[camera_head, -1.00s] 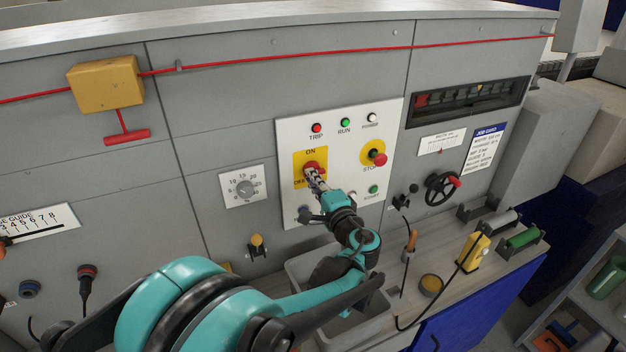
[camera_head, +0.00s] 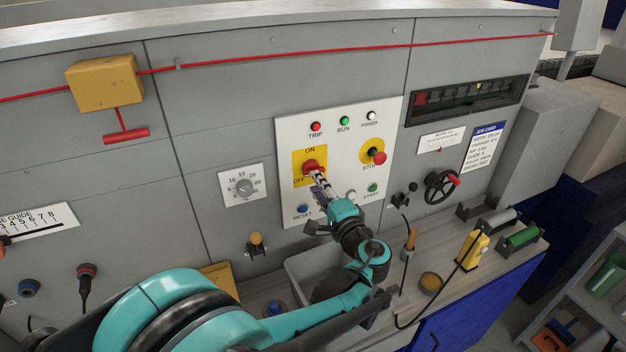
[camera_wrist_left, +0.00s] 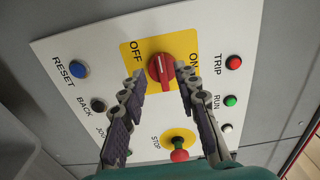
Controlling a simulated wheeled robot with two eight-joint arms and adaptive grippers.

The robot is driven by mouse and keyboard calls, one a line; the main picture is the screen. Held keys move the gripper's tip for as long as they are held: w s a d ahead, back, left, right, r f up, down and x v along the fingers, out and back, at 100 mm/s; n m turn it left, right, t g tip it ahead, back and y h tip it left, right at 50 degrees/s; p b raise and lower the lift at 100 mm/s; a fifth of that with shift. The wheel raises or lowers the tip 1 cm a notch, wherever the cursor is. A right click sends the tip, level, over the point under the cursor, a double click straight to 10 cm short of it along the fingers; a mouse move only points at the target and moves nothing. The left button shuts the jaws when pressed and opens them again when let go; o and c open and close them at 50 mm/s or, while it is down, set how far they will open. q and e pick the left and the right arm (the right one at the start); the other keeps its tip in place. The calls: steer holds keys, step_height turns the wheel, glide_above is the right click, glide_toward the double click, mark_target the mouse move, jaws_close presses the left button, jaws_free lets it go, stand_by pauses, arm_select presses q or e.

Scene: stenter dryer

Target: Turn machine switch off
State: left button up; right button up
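The machine switch is a red rotary knob (camera_head: 311,166) on a yellow plate on the white control panel. In the head view, ON is printed above it and OFF to its left. In the left wrist view the knob (camera_wrist_left: 161,69) has its raised grip running roughly up and down the picture, between the OFF and ON labels. My left gripper (camera_head: 318,178) is at the knob's lower right. In the left wrist view its two fingers (camera_wrist_left: 160,78) are spread on either side of the knob, with a visible gap on each side. My right gripper is not in view.
The red stop button (camera_head: 379,158) is close by on the right, with the green start button (camera_head: 374,188) below it. The blue reset button (camera_head: 303,208) is lower left. A grey bin (camera_head: 300,266) and worktop lie below the panel. A red cord (camera_head: 285,55) runs across above.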

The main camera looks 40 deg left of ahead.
arm_select(q)
steer(key=v, duration=0.8)
steer(key=shift+s+d, duration=0.2)
